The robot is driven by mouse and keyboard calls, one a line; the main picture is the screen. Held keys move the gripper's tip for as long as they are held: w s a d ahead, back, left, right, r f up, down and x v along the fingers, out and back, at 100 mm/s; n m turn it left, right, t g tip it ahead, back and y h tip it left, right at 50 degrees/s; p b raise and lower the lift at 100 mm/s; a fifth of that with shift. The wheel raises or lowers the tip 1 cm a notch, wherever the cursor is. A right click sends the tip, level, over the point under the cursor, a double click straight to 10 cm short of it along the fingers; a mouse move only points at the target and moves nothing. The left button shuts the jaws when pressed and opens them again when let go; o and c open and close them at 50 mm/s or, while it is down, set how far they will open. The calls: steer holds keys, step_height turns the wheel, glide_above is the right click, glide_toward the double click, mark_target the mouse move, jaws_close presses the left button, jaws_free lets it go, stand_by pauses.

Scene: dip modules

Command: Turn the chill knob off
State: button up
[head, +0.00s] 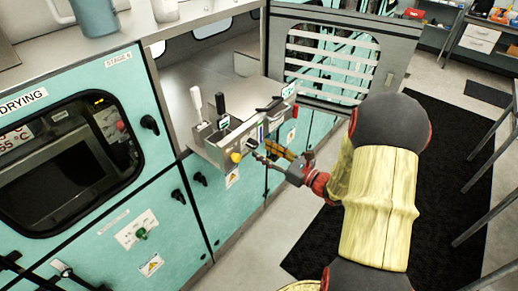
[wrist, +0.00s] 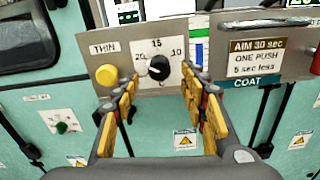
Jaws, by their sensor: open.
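No label reading "chill" is legible, so I cannot tell which knob it names. A black knob (wrist: 158,68) sits on a white dial plate marked 10, 15 and 20, on a steel panel. A green knob (wrist: 62,127) is on the teal front, lower left; in the head view the green knob (head: 142,233) sits on a white plate. My gripper (wrist: 162,98) is open and empty, its yellow-and-black fingers pointing at the panel below the black knob. In the head view my gripper (head: 268,156) is close to the steel box; contact cannot be told.
A yellow button (wrist: 106,75) is left of the dial under a "THIN" label. A "COAT" sign (wrist: 256,58) is at right. Black handles (head: 150,124) stick out of the teal cabinets. A slatted open door (head: 335,60) stands behind. A black mat (head: 440,130) covers floor at right.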

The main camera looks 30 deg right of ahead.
mark_target(253, 144)
steer(key=shift+x, duration=1.45)
steer(key=shift+c, duration=0.7)
jaws_close()
